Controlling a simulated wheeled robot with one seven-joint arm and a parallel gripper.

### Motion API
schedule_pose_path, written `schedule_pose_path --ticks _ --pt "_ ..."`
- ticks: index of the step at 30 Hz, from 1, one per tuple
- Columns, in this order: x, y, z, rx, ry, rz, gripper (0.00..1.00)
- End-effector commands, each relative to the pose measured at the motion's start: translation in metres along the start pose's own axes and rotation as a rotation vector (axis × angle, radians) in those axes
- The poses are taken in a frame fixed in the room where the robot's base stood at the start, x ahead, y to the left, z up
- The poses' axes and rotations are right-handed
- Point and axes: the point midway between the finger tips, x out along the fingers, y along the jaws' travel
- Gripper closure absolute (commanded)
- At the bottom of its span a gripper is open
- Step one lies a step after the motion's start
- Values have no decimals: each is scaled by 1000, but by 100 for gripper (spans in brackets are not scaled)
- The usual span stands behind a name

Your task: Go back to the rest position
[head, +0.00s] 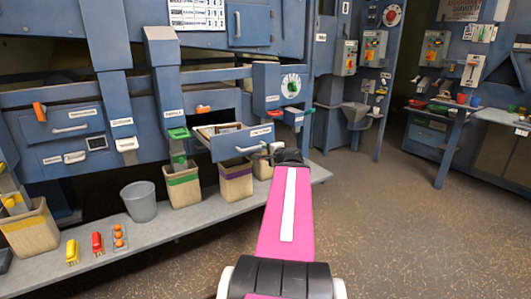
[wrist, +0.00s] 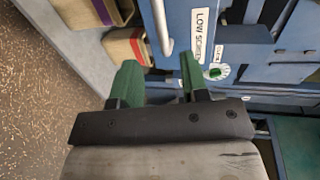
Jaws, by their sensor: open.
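My gripper (wrist: 158,78) is open, with two green fingers apart and nothing between them. In the head view, my pink arm reaches forward to a pulled-out blue drawer (head: 243,141), and the dark wrist covers the drawer's lower right corner. In the wrist view, the drawer front labelled "LOW SCREEN" (wrist: 206,35) lies beyond the fingertips. Its pale handle (wrist: 161,25) stands just past the gap between the fingers, apart from them.
Under the machine, a grey shelf (head: 165,232) holds tan bins, a grey bucket (head: 139,201), a yellow brush-like item (head: 72,251), a red one (head: 97,243) and orange balls (head: 119,236). Open brown floor (head: 380,235) lies to the right, before a workbench (head: 494,115).

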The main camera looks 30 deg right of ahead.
Motion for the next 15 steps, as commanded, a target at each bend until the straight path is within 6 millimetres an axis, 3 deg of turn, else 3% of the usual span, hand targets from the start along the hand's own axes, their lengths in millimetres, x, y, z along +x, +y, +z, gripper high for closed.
schedule_pose_path --ticks 12,15 --pt "1 0 0 -1 -1 1 59" --pt "5 4 8 -17 -18 17 59"
